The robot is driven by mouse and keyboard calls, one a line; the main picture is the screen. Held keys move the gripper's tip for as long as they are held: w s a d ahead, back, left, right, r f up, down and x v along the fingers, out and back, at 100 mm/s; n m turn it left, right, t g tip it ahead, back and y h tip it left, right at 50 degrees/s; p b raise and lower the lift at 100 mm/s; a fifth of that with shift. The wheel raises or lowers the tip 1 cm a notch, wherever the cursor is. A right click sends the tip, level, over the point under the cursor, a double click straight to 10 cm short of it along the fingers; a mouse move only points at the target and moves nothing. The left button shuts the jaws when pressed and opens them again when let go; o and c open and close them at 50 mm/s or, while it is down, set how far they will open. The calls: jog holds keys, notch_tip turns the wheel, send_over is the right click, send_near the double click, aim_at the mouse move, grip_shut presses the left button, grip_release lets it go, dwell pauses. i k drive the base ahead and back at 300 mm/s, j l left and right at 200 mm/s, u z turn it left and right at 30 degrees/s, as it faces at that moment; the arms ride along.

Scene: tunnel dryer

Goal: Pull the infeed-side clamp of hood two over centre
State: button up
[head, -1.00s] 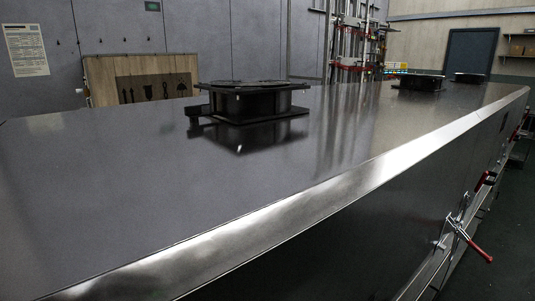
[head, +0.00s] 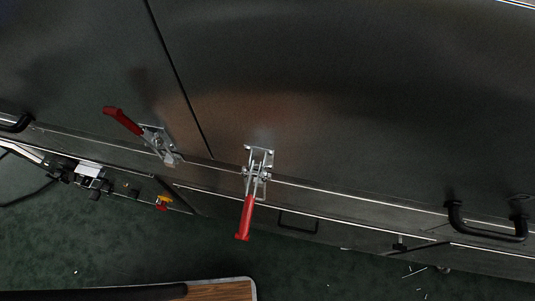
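Two toggle clamps with red handles sit on the dark metal hood side, one on each side of a panel seam. The left clamp (head: 160,144) has its red handle (head: 123,121) swung up and to the left. The right clamp (head: 257,172) has its red handle (head: 245,217) pointing down past the lower ledge. No label shows which hood is number two or which side is infeed. My gripper is not in view.
Black pull handles show at the far left (head: 17,124) and right (head: 487,222) of the hoods. A small unit with a red and yellow button (head: 163,203) sits below left. A wood-topped surface (head: 222,290) shows at the bottom.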

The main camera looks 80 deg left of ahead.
aim_at(242, 234)
jog(key=k+j+z, duration=0.1)
jog(key=k+j, duration=0.15)
jog(key=k, duration=0.2)
jog(key=k+u, duration=0.3)
jog(key=u, duration=0.2)
jog(key=k+u, duration=0.3)
jog(key=u, duration=0.15)
